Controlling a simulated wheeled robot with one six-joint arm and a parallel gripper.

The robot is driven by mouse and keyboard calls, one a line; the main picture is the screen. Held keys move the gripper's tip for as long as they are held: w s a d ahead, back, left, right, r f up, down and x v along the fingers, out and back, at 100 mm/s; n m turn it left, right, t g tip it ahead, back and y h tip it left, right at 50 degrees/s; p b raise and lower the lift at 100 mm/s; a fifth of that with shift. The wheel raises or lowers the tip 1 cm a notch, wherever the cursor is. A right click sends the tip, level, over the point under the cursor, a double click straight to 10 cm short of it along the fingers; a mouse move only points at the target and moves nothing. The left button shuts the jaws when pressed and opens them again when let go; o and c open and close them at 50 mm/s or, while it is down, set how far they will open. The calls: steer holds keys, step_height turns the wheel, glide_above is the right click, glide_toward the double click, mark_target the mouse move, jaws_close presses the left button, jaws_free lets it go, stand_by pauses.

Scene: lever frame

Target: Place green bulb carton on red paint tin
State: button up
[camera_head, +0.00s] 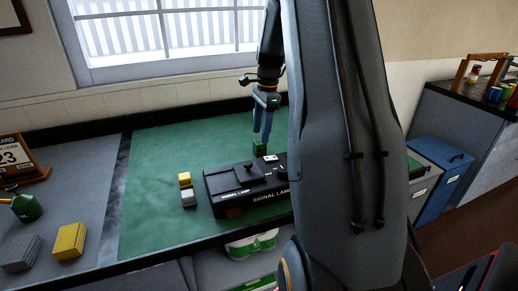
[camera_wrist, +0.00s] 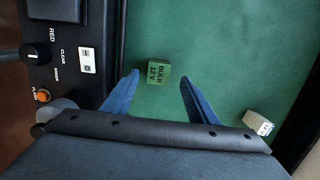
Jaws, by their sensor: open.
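The green bulb carton (camera_head: 259,148) stands on the green mat just behind the black signal lamp box. In the wrist view the carton (camera_wrist: 159,74), marked BULB 12 V, shows between and slightly beyond the two blue fingertips. My gripper (camera_head: 262,141) points down over it, with its fingers spread apart and a gap on each side of the carton in the wrist view (camera_wrist: 160,77). Small coloured tins stand at the far right edge of the head view; a reddish one (camera_head: 514,99) is partly cut off, and I cannot tell for sure that it is the paint tin.
The signal lamp box (camera_head: 232,203) lies close to the carton. My arm hides the bench's right part. Blue and grey bins (camera_head: 440,165) stand beyond. The mat's back left is clear.

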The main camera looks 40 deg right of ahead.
mark_target(260, 148)
steer(key=shift+a+f+p, duration=0.2)
steer(key=shift+f+p, duration=0.35)
steer(key=shift+f, duration=0.7)
steer(key=shift+a+f+p, duration=0.15)
steer(key=shift+f+p, duration=0.35)
steer(key=shift+f, duration=0.75)
steer(key=c, duration=1.2)
